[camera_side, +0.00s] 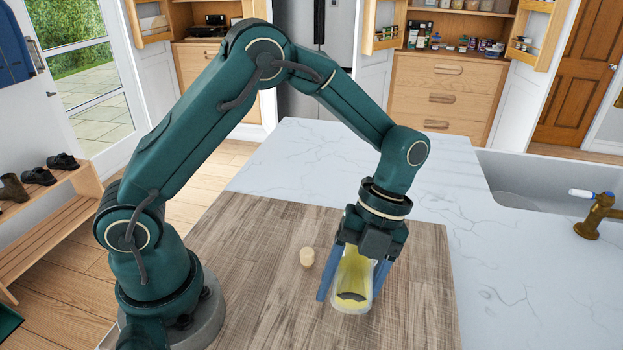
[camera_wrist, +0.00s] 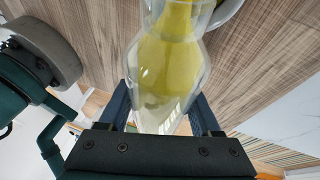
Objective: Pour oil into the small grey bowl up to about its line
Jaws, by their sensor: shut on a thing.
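My gripper (camera_side: 351,292) points down over the wooden board, with its blue fingers on either side of a clear glass bottle (camera_side: 353,268) of yellow oil. The bottle also shows in the wrist view (camera_wrist: 172,60), between the fingers, and looks close to upright. A dark patch shows low in the bottle in the side view; I cannot tell what it is. A pale grey curved rim (camera_wrist: 229,11), which looks like part of the small bowl, shows past the bottle in the wrist view. The rest of it is hidden. I cannot make out the bowl or its line in the side view.
A small pale cork-like stopper (camera_side: 307,257) stands on the wooden board (camera_side: 420,285), left of the bottle. A white marble counter (camera_side: 510,260) lies to the right, with a sink (camera_side: 530,185) and brass tap (camera_side: 598,215). The board's right part is clear.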

